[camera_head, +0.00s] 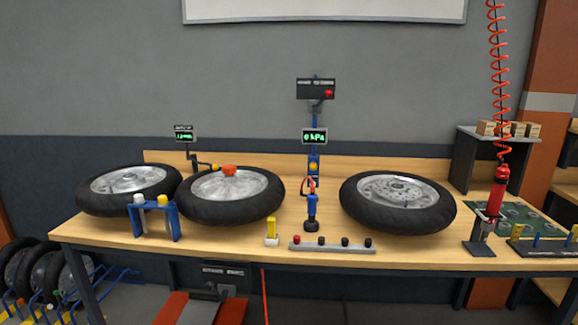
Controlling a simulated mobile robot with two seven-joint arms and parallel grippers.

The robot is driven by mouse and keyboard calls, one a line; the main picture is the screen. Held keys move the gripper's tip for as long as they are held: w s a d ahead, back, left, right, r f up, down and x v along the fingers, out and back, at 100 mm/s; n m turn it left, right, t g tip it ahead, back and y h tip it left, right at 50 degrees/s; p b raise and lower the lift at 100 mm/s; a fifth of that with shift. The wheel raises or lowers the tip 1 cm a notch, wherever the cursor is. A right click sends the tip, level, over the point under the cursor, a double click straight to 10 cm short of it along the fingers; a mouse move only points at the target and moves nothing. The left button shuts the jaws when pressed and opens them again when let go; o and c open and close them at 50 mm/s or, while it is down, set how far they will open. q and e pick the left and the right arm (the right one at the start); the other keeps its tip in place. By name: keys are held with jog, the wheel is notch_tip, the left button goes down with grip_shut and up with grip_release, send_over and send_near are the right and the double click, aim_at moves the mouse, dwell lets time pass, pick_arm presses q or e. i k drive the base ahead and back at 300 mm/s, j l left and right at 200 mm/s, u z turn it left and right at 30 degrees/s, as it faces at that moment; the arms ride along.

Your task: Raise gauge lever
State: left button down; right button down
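Neither of my grippers shows in the head view. A gauge on a stand (186,134) with a small green-lit display stands behind the two left wheels. A dark arm with a yellow-orange part (205,166) reaches from its stand towards the middle wheel (230,194). A second display reading 0 kPa (315,136) is on a blue post (314,167) at the back middle. A blue handheld tool (312,212) with a red hose stands upright in front of it. Which part is the gauge lever I cannot tell for sure.
A left wheel (129,189) and a right wheel (397,203) lie flat on the wooden bench (372,254). A blue rack (156,219), a yellow block (271,228) and a grey knob strip (333,247) line the front. A red tool (494,195) stands right, under a coiled hose.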

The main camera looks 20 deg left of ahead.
aim_at(215, 167)
jog(key=j+z, duration=0.15)
jog(key=z, duration=0.25)
jog(key=j+z, duration=0.1)
jog(key=z, duration=0.25)
jog(key=k+j+z, duration=0.15)
jog(key=j+z, duration=0.15)
jog(key=k+j+z, duration=0.3)
jog(key=j, duration=0.2)
jog(key=k+j+z, duration=0.15)
jog(key=j, duration=0.25)
jog(key=k+j+z, duration=0.1)
jog(key=k+j, duration=0.65)
jog(key=j, duration=0.15)
jog(key=k+j, duration=0.45)
jog(key=j, duration=0.2)
jog(key=z, duration=0.05)
